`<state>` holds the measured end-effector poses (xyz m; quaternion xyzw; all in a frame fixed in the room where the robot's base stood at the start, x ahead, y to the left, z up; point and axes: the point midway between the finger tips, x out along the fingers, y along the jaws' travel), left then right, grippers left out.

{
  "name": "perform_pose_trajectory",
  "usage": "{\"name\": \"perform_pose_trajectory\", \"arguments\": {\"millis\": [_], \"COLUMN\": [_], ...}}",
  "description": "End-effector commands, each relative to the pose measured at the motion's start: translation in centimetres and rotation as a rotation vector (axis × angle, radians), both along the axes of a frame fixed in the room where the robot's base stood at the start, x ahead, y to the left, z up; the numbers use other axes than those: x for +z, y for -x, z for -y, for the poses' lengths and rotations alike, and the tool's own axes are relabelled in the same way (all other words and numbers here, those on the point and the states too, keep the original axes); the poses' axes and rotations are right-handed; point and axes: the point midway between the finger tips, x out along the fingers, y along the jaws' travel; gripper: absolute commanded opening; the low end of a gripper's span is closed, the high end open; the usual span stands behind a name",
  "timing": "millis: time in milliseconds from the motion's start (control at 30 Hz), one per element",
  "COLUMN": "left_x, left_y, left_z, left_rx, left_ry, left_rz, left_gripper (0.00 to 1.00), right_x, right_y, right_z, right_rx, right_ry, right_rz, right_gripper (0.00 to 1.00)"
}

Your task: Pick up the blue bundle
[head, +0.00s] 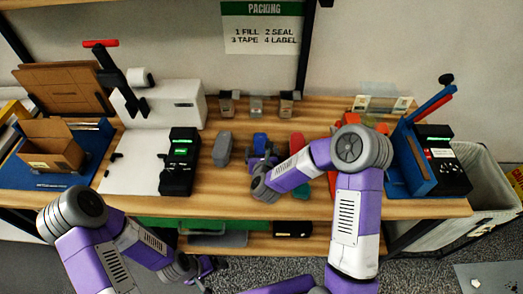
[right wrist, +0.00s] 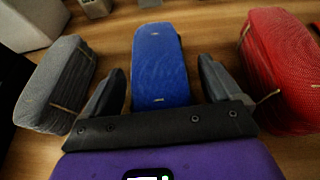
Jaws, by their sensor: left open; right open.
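The blue bundle (right wrist: 160,66) lies on the wooden table between the two fingers of my right gripper (right wrist: 160,92) in the right wrist view. The fingers are open, one on each side of its near end, with a gap on both sides. In the head view the blue bundle (head: 260,142) shows only in part, its near end hidden by my right gripper (head: 264,160). My left gripper (head: 205,268) is low in front of the table, away from the bundle, open and empty.
A grey bundle (right wrist: 58,85) lies left of the blue one and a red bundle (right wrist: 283,70) lies right. A black device (head: 180,160) stands further left on the table. A blue stand (head: 408,165) is at the right. Small grey holders (head: 257,105) stand behind.

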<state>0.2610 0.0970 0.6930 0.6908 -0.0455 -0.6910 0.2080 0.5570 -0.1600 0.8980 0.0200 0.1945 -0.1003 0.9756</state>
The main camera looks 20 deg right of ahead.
Motion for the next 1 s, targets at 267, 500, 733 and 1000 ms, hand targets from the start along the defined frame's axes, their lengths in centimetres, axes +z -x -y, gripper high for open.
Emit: {"name": "perform_pose_trajectory", "arguments": {"millis": [267,500,733,1000], "left_x": [0.0,0.0,0.0,0.8], "left_y": [0.0,0.0,0.0,0.0], "left_z": [0.0,0.0,0.0,0.0], "left_rx": [0.000,0.000,0.000,0.000], "left_ry": [0.000,0.000,0.000,0.000], "left_rz": [0.000,0.000,0.000,0.000], "left_gripper": [0.95,0.95,0.95,0.95], "right_x": [0.0,0.1,0.2,4.0], "right_y": [0.0,0.0,0.0,-0.1], "right_z": [0.0,0.0,0.0,0.0], "right_rx": [0.000,0.000,0.001,0.000], "right_ry": [0.000,0.000,0.000,0.001], "right_rz": [0.000,0.001,0.003,0.009], "right_gripper": [0.72,0.35,0.30,0.30]}}
